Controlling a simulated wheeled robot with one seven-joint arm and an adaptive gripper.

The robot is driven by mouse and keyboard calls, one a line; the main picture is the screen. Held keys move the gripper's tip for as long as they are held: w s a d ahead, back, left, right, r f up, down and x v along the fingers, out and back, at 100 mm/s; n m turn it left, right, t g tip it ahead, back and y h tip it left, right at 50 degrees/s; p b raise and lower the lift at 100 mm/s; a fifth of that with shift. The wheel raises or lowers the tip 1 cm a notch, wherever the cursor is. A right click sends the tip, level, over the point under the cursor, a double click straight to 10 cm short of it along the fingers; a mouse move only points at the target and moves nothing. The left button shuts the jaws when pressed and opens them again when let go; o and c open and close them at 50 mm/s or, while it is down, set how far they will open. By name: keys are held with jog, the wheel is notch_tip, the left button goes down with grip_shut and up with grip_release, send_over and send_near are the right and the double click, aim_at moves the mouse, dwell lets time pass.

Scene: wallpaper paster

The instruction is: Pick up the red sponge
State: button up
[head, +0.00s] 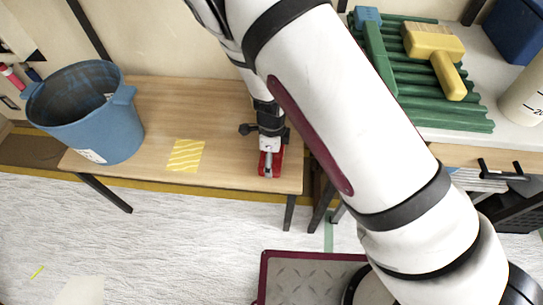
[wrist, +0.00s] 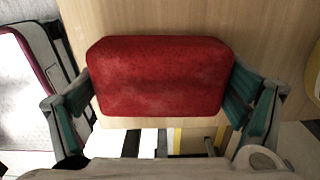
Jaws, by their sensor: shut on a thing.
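The red sponge (wrist: 160,72) lies between the two green-padded fingers of my gripper (wrist: 160,95) in the wrist view, with a finger against each short side. My gripper is shut on it. In the head view the red sponge (head: 264,170) shows at the right end of the low wooden table (head: 225,110), partly hidden by my gripper (head: 270,158), which reaches down from above. I cannot tell whether the sponge touches the tabletop.
A blue bucket (head: 95,125) stands at the table's left end. A yellow striped patch (head: 186,156) lies on the tabletop between bucket and sponge. At the right, a counter holds a green ribbed rack (head: 440,115) with a yellow-handled brush (head: 440,52). My arm crosses the middle.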

jog(key=shift+r+p, duration=0.4)
jog(key=shift+r, duration=0.3)
notch_tip(320, 180, up, 2)
jog(key=shift+r+p, duration=0.1)
jog(key=shift+p, duration=0.5)
jog(key=s+r, duration=0.1)
jog(key=s, duration=1.5)
jog(key=shift+a, duration=0.3)
jog(key=shift+r, duration=0.1)
